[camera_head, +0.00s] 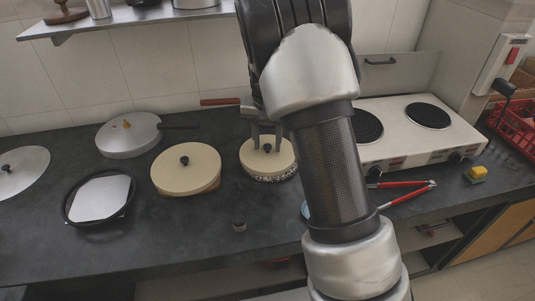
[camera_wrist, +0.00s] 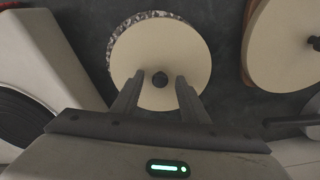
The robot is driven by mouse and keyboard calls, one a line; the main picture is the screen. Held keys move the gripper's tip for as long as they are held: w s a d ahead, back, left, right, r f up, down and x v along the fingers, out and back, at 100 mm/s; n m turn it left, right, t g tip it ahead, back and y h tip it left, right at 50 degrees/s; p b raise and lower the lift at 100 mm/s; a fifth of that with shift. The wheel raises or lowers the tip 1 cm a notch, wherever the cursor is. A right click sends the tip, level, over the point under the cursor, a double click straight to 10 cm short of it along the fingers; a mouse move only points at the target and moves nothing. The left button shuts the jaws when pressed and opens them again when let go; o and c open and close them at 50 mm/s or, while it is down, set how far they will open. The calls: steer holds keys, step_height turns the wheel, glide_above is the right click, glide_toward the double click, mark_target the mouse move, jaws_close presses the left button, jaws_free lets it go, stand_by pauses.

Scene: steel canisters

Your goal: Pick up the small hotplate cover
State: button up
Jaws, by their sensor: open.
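The small hotplate cover (camera_head: 258,157) is a cream disc with a dark knob, on the dark counter beside my arm. It shows in the wrist view (camera_wrist: 150,45) at the upper middle, with a speckled grey edge below its left rim. Its black knob (camera_wrist: 160,79) sits between the ends of my two fingers. My gripper (camera_wrist: 156,84) is open, with one finger on each side of the knob and a gap to each. In the head view my gripper (camera_head: 267,142) is over the cover, partly hidden by my arm. I cannot tell the fingertips' exact height.
A larger cream cover (camera_head: 186,165) with a dark knob lies close to the left. A lidded pan (camera_head: 129,138), a black pan (camera_head: 76,214) and a two-burner hotplate (camera_head: 405,150) stand around. Red-handled tongs (camera_head: 405,195) lie at the right. The front counter is mostly clear.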

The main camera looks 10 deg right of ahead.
jaws_close()
steer(key=shift+r, duration=0.1)
